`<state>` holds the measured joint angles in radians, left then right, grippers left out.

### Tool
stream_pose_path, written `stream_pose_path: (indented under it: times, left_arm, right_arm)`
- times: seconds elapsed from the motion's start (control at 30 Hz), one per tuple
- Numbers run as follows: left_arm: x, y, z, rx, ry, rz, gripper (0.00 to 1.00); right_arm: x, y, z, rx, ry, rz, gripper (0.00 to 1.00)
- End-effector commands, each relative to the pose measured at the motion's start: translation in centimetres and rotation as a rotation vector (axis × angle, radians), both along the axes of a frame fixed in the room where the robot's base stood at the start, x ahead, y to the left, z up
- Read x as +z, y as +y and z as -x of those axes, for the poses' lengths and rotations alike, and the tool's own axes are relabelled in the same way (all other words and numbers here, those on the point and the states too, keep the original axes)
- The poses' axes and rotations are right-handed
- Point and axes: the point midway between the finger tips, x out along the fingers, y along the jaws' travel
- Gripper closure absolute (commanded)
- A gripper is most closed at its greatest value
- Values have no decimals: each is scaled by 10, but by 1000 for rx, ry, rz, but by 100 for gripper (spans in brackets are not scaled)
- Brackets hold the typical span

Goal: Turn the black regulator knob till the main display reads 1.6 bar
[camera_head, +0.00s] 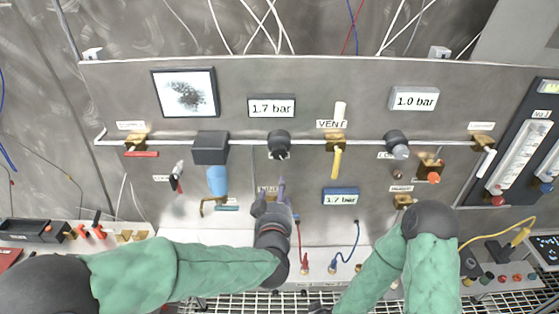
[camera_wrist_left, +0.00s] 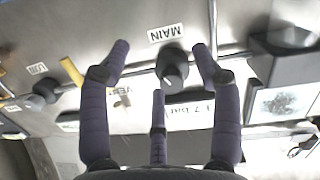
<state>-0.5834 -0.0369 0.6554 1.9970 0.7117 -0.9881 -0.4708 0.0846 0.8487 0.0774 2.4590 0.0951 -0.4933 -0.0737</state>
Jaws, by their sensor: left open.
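The black regulator knob (camera_head: 279,143) sits on the pipe below the main display (camera_head: 272,107), which reads 1.7 bar. In the left wrist view, which is upside down, the knob (camera_wrist_left: 172,66) appears beside a MAIN label (camera_wrist_left: 166,33). My left gripper (camera_head: 269,187) is below the knob in the head view, its fingers pointing up toward it. In the left wrist view its purple fingers (camera_wrist_left: 160,60) are spread, with the knob between the outer tips in the picture; contact is not visible. My right gripper is not in view.
A second dark knob (camera_head: 396,140) sits below a display reading 1.0 bar (camera_head: 414,98). A yellow-handled vent valve (camera_head: 337,160) is right of the main knob. A blue filter bowl (camera_head: 217,180) hangs at left. A small blue gauge (camera_head: 340,197) reads about 1.7 bar.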

Motion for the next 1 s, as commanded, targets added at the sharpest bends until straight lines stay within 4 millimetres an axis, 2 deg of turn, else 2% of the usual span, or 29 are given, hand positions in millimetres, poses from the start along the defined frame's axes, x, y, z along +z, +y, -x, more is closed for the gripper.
stream_pose_path:
  times: [0.03, 0.13, 0.23, 0.37, 0.53, 0.8, 1.0]
  left_arm:
    - [19, -5, 6, 9, -48, 15, 36]
    - [45, -7, 15, 34, -105, 36, 36]
    - [61, -7, 21, 51, -137, 49, 36]
    - [67, -7, 20, 57, -150, 54, 36]
    - [66, -6, 2, 61, -148, 53, 36]
    - [66, -6, -46, 60, -148, 54, 36]
    - [66, -7, -73, 59, -148, 54, 36]
  right_arm:
    - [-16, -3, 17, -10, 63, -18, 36]
    - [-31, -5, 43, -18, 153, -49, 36]
    - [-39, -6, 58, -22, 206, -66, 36]
    - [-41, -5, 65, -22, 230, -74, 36]
    - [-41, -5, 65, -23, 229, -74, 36]
    - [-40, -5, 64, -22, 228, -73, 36]
    - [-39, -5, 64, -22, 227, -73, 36]
